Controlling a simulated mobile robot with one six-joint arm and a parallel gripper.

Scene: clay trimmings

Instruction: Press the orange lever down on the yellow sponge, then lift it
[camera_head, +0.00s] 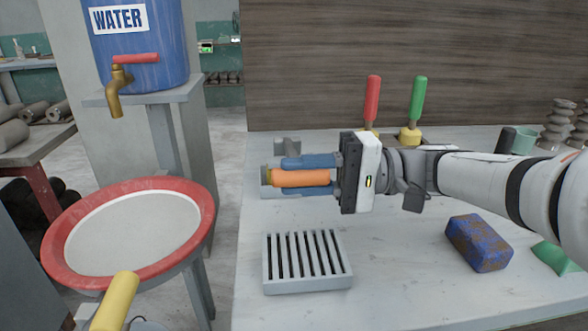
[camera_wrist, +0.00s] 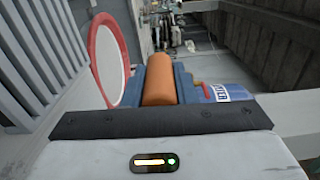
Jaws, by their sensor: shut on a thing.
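The orange lever (camera_head: 298,179) shows in the head view as an orange cylinder lying level above the left edge of the worktop. My gripper (camera_head: 304,176) reaches it from the right, its blue fingers shut on it. The wrist view shows the orange lever (camera_wrist: 159,80) between my gripper's (camera_wrist: 172,80) blue fingers. A grey block-like part (camera_head: 287,146) shows just behind the fingers; whether it joins the lever is hidden. I see no clear yellow sponge. A blue and brown block (camera_head: 478,243) resembling a sponge lies at the right of the worktop.
A grey slatted tray (camera_head: 307,289) lies in front of my gripper. Red (camera_head: 372,99) and green (camera_head: 417,98) levers stand behind my arm. A red-rimmed basin (camera_head: 205,205) stands at left, with a yellow rounded bar (camera_head: 115,301) in front. The worktop's (camera_head: 400,285) front middle is clear.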

